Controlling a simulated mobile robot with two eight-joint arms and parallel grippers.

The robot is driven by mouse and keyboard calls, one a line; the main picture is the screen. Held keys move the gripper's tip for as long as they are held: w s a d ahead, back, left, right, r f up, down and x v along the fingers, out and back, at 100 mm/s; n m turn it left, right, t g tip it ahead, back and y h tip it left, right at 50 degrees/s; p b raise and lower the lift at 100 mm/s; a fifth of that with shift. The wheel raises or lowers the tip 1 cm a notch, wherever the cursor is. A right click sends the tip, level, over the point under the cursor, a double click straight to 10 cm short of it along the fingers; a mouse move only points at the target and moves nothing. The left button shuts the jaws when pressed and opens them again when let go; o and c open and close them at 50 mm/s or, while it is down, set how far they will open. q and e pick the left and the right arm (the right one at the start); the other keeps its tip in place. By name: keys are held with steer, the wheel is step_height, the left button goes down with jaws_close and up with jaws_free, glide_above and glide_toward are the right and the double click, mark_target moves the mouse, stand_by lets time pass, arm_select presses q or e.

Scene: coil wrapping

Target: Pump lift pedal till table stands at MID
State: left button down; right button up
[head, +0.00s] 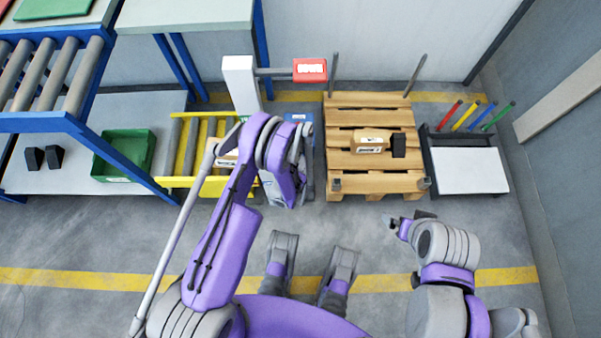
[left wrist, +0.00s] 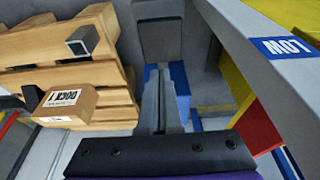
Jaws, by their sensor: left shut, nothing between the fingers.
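The lift table (head: 177,183) has a yellow frame and rollers, and stands left of my left arm in the head view. In the head view my left arm hides this spot. My right gripper (head: 402,221) hangs over the floor; its fingers are unclear.
A wooden pallet (head: 352,184) with a labelled carton (head: 368,141) stands right of my left gripper. A grey post (head: 240,80) carries a red display (head: 310,69). A green bin (head: 118,173) sits at left. A rack with coloured rods (head: 468,170) stands at right. Floor in front is clear.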

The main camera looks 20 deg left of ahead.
arm_select(q)
steer(key=x, duration=0.2)
steer(key=b+x, duration=0.1)
steer(key=x, duration=0.5)
steer(key=shift+s+d+f, duration=0.1)
steer(key=shift+s+f, duration=0.15)
steer(key=shift+s, duration=0.05)
steer(key=shift+f+b, duration=0.35)
steer(key=shift+f, duration=0.25)
arm_select(e)
steer(key=shift+w+f, duration=0.15)
steer(key=shift+f, duration=1.05)
